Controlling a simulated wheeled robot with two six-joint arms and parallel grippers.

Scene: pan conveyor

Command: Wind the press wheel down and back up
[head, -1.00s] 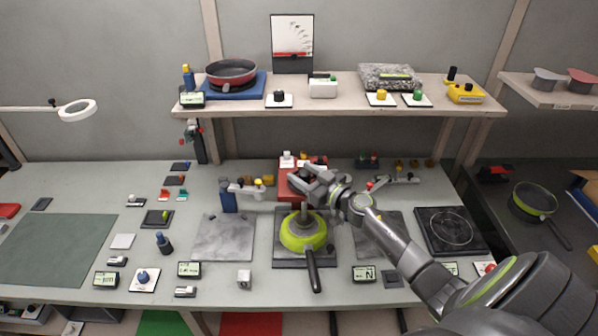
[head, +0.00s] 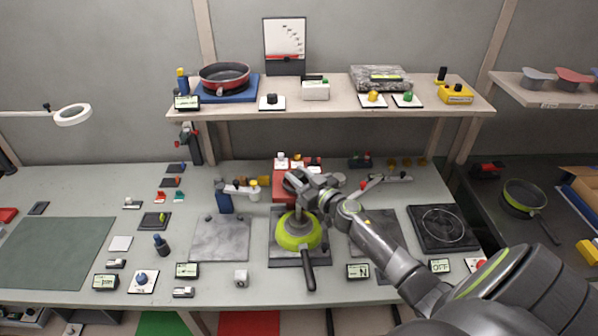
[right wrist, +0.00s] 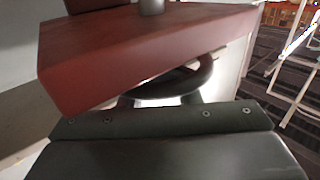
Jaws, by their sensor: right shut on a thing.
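The red press (head: 283,192) stands toward the back middle of the bench in the head view, partly covered by my right gripper (head: 298,183). My right gripper is shut on the dark press wheel at the press. In the right wrist view, the dark ring of the wheel (right wrist: 178,88) shows below the red press body (right wrist: 130,50), beyond the dark gripper part in front. How the fingertips sit on the rim is hidden. A green pan (head: 298,232) sits on a dark plate just in front of the press, its handle toward me. My left gripper is out of view.
A red pan (head: 224,76) stands on the shelf (head: 330,105) above the bench. Grey plates lie on both sides of the green pan, and a dark hob (head: 444,229) is at the right. Small displays line the front edge. The green mat (head: 60,250) at left is clear.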

